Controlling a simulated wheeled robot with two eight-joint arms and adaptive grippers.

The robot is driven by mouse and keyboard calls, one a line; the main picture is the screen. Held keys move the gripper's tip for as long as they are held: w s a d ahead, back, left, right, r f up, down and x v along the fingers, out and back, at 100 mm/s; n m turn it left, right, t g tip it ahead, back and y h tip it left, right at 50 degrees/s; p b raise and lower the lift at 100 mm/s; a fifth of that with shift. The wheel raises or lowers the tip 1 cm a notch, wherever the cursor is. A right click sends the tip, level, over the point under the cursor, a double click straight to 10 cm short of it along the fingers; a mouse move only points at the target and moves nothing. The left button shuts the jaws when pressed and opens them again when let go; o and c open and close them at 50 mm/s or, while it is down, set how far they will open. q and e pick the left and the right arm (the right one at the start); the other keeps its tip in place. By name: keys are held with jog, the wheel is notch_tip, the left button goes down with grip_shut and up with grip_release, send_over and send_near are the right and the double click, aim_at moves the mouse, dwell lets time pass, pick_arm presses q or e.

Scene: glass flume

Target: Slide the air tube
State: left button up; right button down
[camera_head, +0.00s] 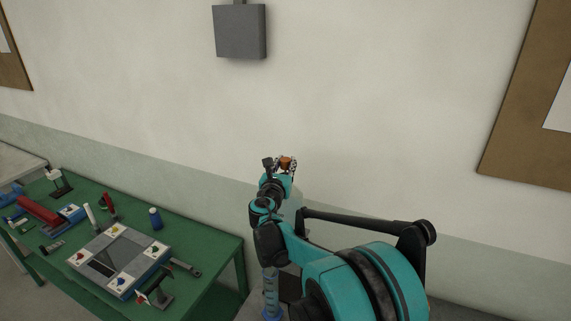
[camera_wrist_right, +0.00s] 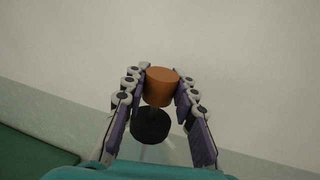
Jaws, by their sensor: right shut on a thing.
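My right gripper (camera_head: 285,165) is raised in front of the wall in the head view. In the right wrist view my right gripper (camera_wrist_right: 161,92) is shut on an orange-brown cylindrical cap (camera_wrist_right: 162,88), with one finger on each side of it. The cap also shows small at the fingertips in the head view (camera_head: 286,162). A black round piece (camera_wrist_right: 151,125) sits below the cap, between the fingers, with a faint clear part around it. I cannot tell how these pieces join. No air tube can be made out for certain. My left gripper is not in view.
A green table (camera_head: 215,258) stands at the left with a flat board of coloured pieces (camera_head: 118,257), a blue bottle (camera_head: 155,218) and a red block (camera_head: 38,210). A grey box (camera_head: 239,31) hangs on the wall. A framed board (camera_head: 507,130) hangs at the right.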

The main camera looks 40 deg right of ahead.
notch_tip(320, 180, down, 4)
jog(key=b, duration=0.3)
jog(key=shift+r, duration=0.25)
jog(key=c, duration=1.2)
grip_release()
jog(key=shift+s+a, duration=0.1)
jog(key=shift+a, duration=0.05)
jog(key=v, duration=1.1)
jog(key=shift+s+a+r, duration=0.1)
jog(key=shift+s+a, duration=0.15)
jog(key=shift+a, duration=0.1)
